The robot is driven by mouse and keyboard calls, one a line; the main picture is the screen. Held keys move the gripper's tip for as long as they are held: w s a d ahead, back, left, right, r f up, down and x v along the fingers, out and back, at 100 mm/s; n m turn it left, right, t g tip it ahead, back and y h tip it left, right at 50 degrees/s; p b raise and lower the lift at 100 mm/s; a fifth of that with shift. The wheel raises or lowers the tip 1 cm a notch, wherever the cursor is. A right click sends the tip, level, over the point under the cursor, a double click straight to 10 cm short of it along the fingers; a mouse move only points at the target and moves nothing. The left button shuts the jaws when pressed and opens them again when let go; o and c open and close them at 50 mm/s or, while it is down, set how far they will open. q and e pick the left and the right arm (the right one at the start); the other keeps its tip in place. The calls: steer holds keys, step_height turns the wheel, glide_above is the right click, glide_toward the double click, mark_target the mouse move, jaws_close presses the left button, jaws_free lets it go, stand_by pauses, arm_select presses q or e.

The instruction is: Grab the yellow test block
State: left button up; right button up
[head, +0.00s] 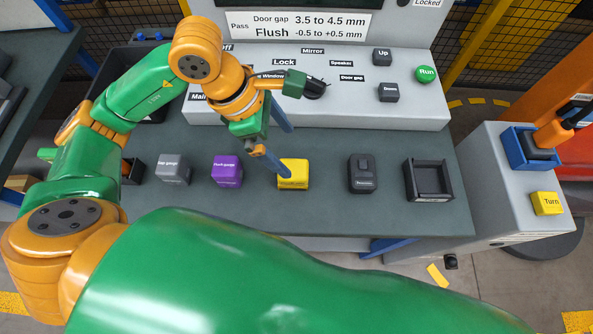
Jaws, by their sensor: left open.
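The yellow test block (295,180) stands on the dark grey bench top, with a small printed label on it. My left gripper (286,151) comes in from the upper left and is open and empty. One blue finger overlaps the block's upper left part in the head view, and the other finger is farther back, by the front of the panel. I cannot tell whether the near finger touches the block. My right gripper is not in view.
On the bench (318,215), a purple block (227,171) and a grey block (173,170) stand left of the yellow one. A dark device (362,175) and black tray (429,181) stand right. The button panel (420,112) rises behind.

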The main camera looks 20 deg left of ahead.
mark_target(292, 168)
arm_select(q)
step_height(292, 168, down, 3)
steer(key=shift+s+f+b, duration=0.1)
steer(key=shift+s+b, duration=0.05)
steer(key=shift+b, duration=0.85)
steer(key=x, duration=0.2)
steer(key=p+x, duration=0.1)
steer(key=x, duration=0.1)
steer(key=p+x, duration=0.1)
steer(key=x, duration=0.1)
steer(key=shift+s+a+f, duration=0.1)
steer(key=shift+a+f, duration=0.1)
steer(key=shift+f, duration=0.35)
jaws_close()
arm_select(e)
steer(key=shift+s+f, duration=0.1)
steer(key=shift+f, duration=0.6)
